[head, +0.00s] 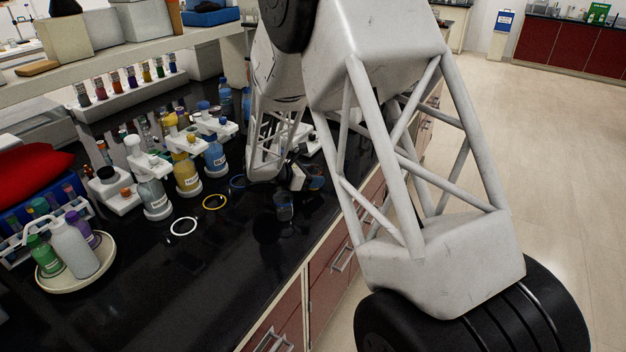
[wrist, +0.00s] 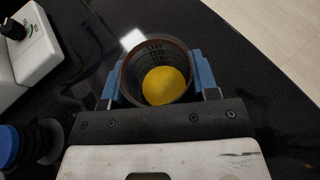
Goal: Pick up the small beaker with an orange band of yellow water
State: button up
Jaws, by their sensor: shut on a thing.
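The small beaker (wrist: 153,54) is seen from above in the wrist view, with yellow liquid (wrist: 164,85) at its bottom and dark graduation marks on its wall. Its rim looks brownish; an orange band cannot be made out clearly. My gripper (wrist: 158,78) has one blue finger on each side of the beaker and is shut on it. In the head view my gripper (head: 300,177) is low over the right part of the black bench, partly hidden by my arm. Whether the beaker's base touches the bench cannot be told.
Bottles with blue, yellow and white labels, such as the yellow bottle (head: 187,174), stand left of my gripper. White (head: 184,226) and yellow (head: 215,202) rings lie on the bench. A round tray (head: 104,267) holds bottles. The front of the black bench (head: 225,285) is clear.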

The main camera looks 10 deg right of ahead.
notch_tip(320, 180, up, 10)
dwell(0.8)
dwell(0.6)
